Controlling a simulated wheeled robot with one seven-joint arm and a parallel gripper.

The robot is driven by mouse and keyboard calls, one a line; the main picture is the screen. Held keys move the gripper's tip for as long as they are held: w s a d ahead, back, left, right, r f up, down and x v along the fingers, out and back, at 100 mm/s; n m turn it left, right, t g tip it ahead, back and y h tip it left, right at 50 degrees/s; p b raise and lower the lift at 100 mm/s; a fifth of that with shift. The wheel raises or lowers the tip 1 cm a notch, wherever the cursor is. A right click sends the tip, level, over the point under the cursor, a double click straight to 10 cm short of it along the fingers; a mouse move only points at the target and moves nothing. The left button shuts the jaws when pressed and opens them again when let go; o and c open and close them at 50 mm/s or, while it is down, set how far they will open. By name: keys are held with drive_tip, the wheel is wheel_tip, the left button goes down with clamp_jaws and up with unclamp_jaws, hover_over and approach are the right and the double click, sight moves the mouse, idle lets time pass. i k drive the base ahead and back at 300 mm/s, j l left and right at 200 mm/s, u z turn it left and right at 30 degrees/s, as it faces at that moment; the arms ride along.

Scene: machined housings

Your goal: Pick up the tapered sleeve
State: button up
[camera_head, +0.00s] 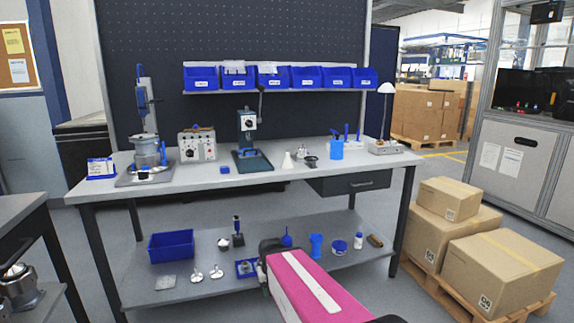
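A small pale cone-shaped piece (288,161), which looks like the tapered sleeve, stands upright on the grey workbench top (240,181) near its front middle. It stands apart from the dark cup-shaped part (311,162) to its right. Its fine details are too small to tell. My pink arm reaches up from the bottom of the view, in front of the lower shelf. My gripper cannot be made out, and nothing is seen touching the cone.
A blue-and-grey press (249,140) stands left of the cone. A blue holder (336,149) with tools stands to the right. Blue bins (305,77) hang behind. The lower shelf (205,288) holds a blue tray and small parts. Cartons (498,270) stand on a pallet at right.

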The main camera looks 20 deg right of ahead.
sight(287, 164)
drive_tip(key=i+j, duration=0.2)
drive_tip(key=j, duration=0.15)
drive_tip(key=i+j, duration=0.2)
drive_tip(key=j, duration=0.2)
drive_tip(key=i+j, duration=0.25)
drive_tip(key=j, duration=0.1)
